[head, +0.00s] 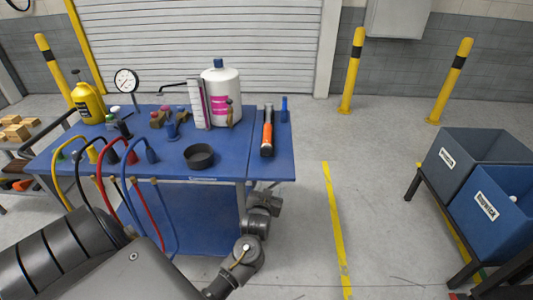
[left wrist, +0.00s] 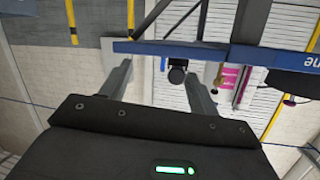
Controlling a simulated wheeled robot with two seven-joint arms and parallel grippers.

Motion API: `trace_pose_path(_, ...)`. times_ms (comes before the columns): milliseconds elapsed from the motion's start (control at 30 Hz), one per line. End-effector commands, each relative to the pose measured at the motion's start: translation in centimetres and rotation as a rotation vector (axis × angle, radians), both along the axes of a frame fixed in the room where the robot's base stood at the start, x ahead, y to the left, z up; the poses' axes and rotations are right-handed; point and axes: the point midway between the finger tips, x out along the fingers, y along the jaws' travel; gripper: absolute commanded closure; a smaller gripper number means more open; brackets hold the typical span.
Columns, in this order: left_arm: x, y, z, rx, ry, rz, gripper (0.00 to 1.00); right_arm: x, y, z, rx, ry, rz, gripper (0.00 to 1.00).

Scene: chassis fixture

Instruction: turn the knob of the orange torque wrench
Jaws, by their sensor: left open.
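The orange torque wrench (head: 267,132) lies near the right end of the blue table (head: 225,165), with its dark knob end (head: 266,150) toward the front edge. My left gripper (head: 263,203) is in front of and below that edge, apart from the wrench. Its fingertips are hard to make out in the head view. In the left wrist view the left gripper (left wrist: 157,68) is open and empty. The wrench's dark end (left wrist: 177,75) shows between the fingers, farther away. The wrist picture is upside down, and most of the wrench is hidden there. My right gripper is not in view.
A blue tool (head: 284,108) lies right of the wrench. A black dish (head: 199,156) and a white bottle (head: 221,93) stand to its left. Coloured cables (head: 110,170) hang over the table's front left. Bins (head: 480,170) stand right, and the floor between is clear.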

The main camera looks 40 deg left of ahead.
Motion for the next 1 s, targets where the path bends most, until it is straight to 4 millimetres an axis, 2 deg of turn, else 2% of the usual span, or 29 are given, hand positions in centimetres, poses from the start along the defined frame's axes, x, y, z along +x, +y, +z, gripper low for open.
trace_pose_path(33,1.5,1.4,1.2,0.037,-0.058,0.046,0.39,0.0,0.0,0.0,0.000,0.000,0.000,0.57)
trace_pose_path(100,2.6,2.9,2.5,0.086,-0.121,0.103,0.39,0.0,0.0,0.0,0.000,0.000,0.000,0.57)
trace_pose_path(300,3.7,4.7,4.2,0.155,-0.195,0.175,0.39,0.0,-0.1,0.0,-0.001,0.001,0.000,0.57)
trace_pose_path(567,4.6,5.5,4.4,0.163,-0.199,0.178,0.39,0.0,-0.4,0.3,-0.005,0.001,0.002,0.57)
trace_pose_path(1000,10.8,10.1,4.4,0.160,-0.198,0.177,0.39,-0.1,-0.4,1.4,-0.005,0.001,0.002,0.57)
